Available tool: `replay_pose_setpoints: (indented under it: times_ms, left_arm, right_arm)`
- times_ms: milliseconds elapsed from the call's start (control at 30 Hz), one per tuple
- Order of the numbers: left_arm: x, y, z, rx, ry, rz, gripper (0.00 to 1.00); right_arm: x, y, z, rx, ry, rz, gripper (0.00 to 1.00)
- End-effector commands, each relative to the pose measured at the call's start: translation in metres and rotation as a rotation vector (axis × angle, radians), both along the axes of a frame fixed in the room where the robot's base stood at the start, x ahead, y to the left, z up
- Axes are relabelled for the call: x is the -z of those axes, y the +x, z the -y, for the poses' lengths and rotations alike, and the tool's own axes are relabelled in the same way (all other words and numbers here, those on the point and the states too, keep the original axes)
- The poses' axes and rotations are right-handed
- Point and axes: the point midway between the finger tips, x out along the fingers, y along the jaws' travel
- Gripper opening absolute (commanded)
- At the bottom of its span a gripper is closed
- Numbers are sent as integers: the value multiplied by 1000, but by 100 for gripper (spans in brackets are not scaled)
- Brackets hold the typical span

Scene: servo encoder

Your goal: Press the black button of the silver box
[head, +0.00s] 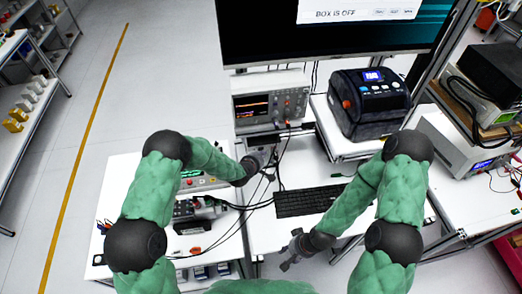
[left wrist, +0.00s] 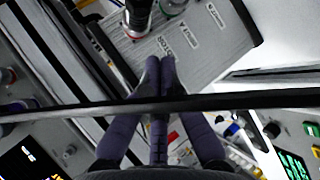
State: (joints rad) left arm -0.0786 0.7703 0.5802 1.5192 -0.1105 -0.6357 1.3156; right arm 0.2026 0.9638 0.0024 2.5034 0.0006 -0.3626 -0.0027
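In the left wrist view, a silver-grey box (left wrist: 205,48) with small printed labels and round connectors fills the top middle. A dark cylindrical part (left wrist: 138,18) stands on it; I cannot tell whether the black button is in view. My left gripper (left wrist: 160,66) has its two dark fingers together, empty, pointing at the box's near side; contact cannot be judged. In the head view, my left gripper (head: 262,160) is below the oscilloscope, among cables, and the silver box cannot be made out clearly. My right gripper (head: 289,254) hovers low in front of the keyboard, too small to read.
The monitor (head: 340,38) reads "BOX IS OFF". An oscilloscope (head: 268,102), a black printer (head: 372,100) and a keyboard (head: 308,200) stand on the bench. Instruments (head: 205,182) stand at left. A dark bar (left wrist: 240,101) crosses the left wrist view. Black cables (head: 252,206) run past my left gripper.

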Motion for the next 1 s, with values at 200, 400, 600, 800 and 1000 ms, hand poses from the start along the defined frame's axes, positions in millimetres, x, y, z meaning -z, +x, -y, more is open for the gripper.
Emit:
replay_pose_setpoints:
  times_ms: [200, 400, 600, 800, 1000]
  left_arm:
    - [0, -15, 3, 2, -1, -1, 0]
    - [0, -32, 7, 2, -1, -1, 0]
    - [0, -49, 10, 2, 0, -2, 0]
    - [0, -59, 12, 1, 0, -1, 0]
    - [0, -59, 12, 0, 0, -1, 0]
  right_arm:
    - [0, 0, 0, 0, 0, 0, 40]
    - [0, 0, 0, 0, 0, 0, 40]
    - [0, 0, 0, 0, 0, 0, 40]
    - [0, 0, 0, 0, 0, 0, 40]
    - [0, 0, 0, 0, 0, 0, 40]
